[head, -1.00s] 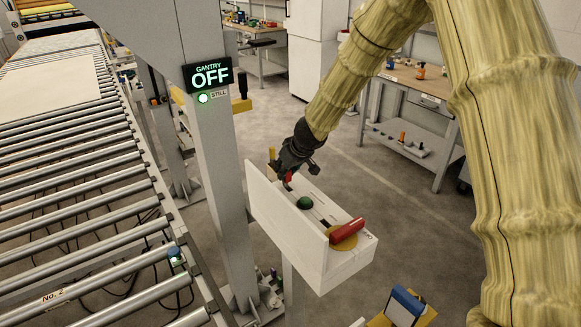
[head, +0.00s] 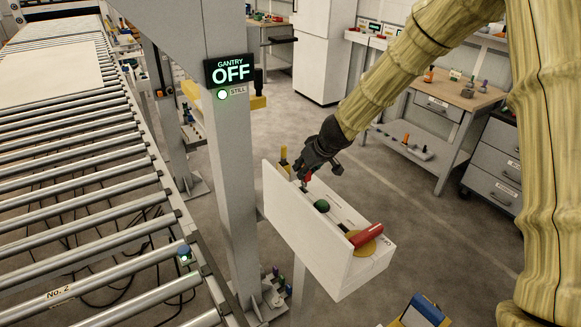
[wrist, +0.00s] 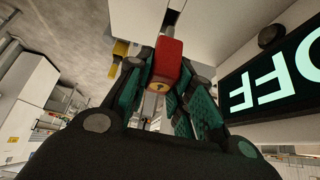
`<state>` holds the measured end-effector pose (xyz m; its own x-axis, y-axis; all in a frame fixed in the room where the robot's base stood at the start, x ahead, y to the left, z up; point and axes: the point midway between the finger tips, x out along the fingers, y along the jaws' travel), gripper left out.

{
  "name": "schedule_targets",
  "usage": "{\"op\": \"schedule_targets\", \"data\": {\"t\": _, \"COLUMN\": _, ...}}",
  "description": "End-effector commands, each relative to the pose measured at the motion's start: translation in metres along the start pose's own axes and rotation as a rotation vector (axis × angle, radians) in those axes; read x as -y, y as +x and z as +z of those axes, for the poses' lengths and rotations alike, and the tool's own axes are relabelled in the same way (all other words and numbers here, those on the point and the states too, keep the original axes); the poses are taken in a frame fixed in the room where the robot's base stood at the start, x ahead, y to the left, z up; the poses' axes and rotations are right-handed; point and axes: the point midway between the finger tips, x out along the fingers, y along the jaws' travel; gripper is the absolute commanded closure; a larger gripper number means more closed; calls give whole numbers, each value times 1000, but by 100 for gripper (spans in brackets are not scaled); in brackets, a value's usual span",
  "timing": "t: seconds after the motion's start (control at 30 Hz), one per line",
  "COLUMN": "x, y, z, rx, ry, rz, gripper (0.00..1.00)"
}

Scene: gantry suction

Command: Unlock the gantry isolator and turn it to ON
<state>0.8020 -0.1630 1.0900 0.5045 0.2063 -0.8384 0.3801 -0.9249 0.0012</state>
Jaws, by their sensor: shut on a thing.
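The white isolator box (head: 345,279) stands on a post beside the gantry column. A red handle (head: 369,235) lies across a yellow disc (head: 363,248) at its near end. A green dome (head: 321,206) sits mid-box. My gripper (head: 305,183) is at the far end of the box, pointing down. In the wrist view it is shut on a small red block with a keyhole-like mark, seemingly a padlock (wrist: 165,62). A grey metal rod shows by the block. I cannot tell whether the block is attached to the box. The gantry display (head: 230,70) reads OFF, with a lit lamp marked STILL.
The roller conveyor (head: 85,190) fills the left side. The grey gantry column (head: 232,180) stands between it and the box. A workbench (head: 455,95) and a drawer cabinet (head: 495,165) are at the right. A blue-and-yellow item (head: 422,312) is at the bottom. Floor beyond the box is clear.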

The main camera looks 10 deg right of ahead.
Motion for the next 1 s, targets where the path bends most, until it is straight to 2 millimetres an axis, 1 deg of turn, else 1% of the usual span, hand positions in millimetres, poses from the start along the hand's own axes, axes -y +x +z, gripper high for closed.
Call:
{"op": "schedule_targets", "data": {"t": 0.37, "x": 2, "y": 2, "z": -2, "rx": 2, "ry": -2, "rz": 1, "gripper": 100}}
{"op": "schedule_targets", "data": {"t": 0.57, "x": 9, "y": 10, "z": -10, "rx": 6, "ry": -7, "rz": 2, "gripper": 100}}
{"op": "schedule_targets", "data": {"t": 0.8, "x": 22, "y": 26, "z": -23, "rx": 12, "ry": -13, "rz": 1, "gripper": 100}}
{"op": "schedule_targets", "data": {"t": 1.0, "x": 28, "y": 30, "z": -27, "rx": 16, "ry": -19, "rz": 2, "gripper": 100}}
